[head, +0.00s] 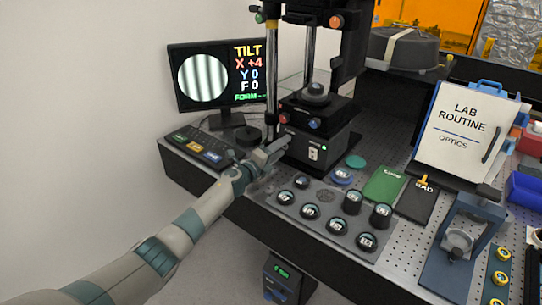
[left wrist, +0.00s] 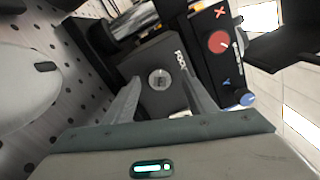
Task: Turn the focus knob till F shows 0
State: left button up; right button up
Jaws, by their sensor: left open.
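The monitor (head: 216,76) at the back left shows light and dark vertical fringes in a round field, and reads X +4, Y 0, F 0. My left gripper (head: 272,152) is at the front of the black interferometer base (head: 322,148). In the left wrist view its open fingers (left wrist: 161,79) stand on either side of the small round focus knob (left wrist: 160,79), beside the partly legible FOCUS lettering. I see space between knob and fingers, but cannot tell its depth from them. My gripper seems to hide this knob in the head view. My right gripper is not in view.
Above the base are the red X knob (left wrist: 219,42) and blue Y knob (left wrist: 242,99). A keypad (head: 203,150) is left of my gripper. A lab routine clipboard (head: 463,130) stands at right.

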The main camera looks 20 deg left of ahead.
pick_arm(q)
jog(key=shift+s+a, duration=0.35)
jog(key=shift+s, duration=0.3)
jog(key=v, duration=1.5)
jog(key=shift+s+f+b, duration=0.1)
jog(key=shift+b, duration=0.25)
jog(key=shift+s, duration=0.4)
jog(key=shift+a, duration=0.1)
dwell(0.4)
